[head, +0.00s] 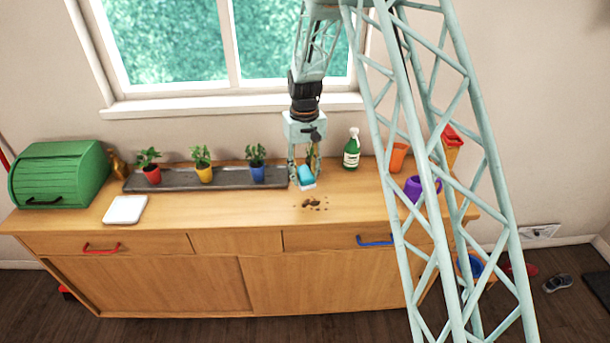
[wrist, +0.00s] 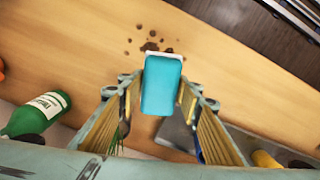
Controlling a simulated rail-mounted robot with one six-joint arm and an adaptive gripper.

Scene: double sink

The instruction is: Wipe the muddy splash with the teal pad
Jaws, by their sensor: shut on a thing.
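The teal pad (head: 305,174) has a pale underside and is held between the fingers of my gripper (head: 304,170). In the wrist view the pad (wrist: 161,86) sits between both fingers of my gripper (wrist: 160,95), which is shut on it. The muddy splash (head: 313,204) is a group of brown spots on the wooden counter, just in front of the pad and slightly right. In the wrist view the splash (wrist: 150,46) shows just beyond the pad's far end, which hides part of it. I cannot tell whether the pad touches the counter.
A dark tray (head: 205,180) with potted plants lies left of my gripper. A green bottle (head: 352,150), an orange cup (head: 398,157) and a purple mug (head: 420,188) stand to the right. A white board (head: 125,210) and a green bread box (head: 60,173) are at left. The counter front is clear around the splash.

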